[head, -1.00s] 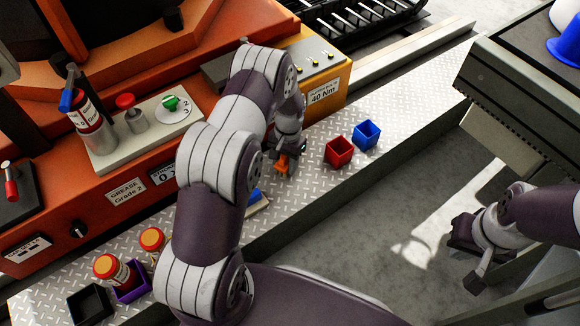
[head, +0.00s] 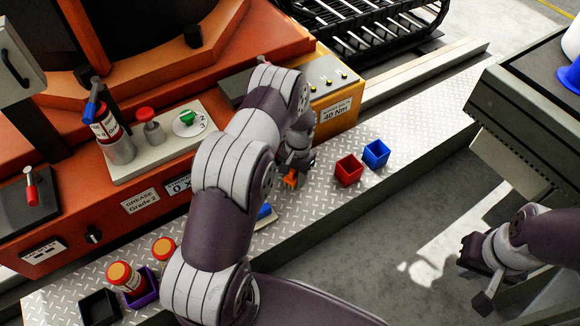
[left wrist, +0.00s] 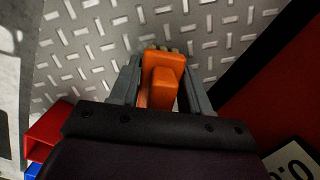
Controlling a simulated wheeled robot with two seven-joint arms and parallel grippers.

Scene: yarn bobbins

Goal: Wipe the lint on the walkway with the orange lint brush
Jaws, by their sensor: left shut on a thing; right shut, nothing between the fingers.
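The orange lint brush (head: 290,181) is held in my left gripper (head: 294,170), low over or on the walkway (head: 420,118), left of the red bin. In the left wrist view the brush (left wrist: 163,82) sits between the two grey fingers, its bristle end toward the diamond plate (left wrist: 110,45). I cannot tell whether the bristles touch the plate. No lint can be made out; my left arm hides part of the walkway. My right gripper (head: 480,268) is shut and empty, over the grey floor at the right.
A red bin (head: 348,171) and a blue bin (head: 376,153) stand on the walkway right of the brush. The orange machine (head: 150,205) borders its far side. A purple bin (head: 148,290) and a black bin (head: 100,307) stand at lower left. A dark cabinet (head: 530,105) is at right.

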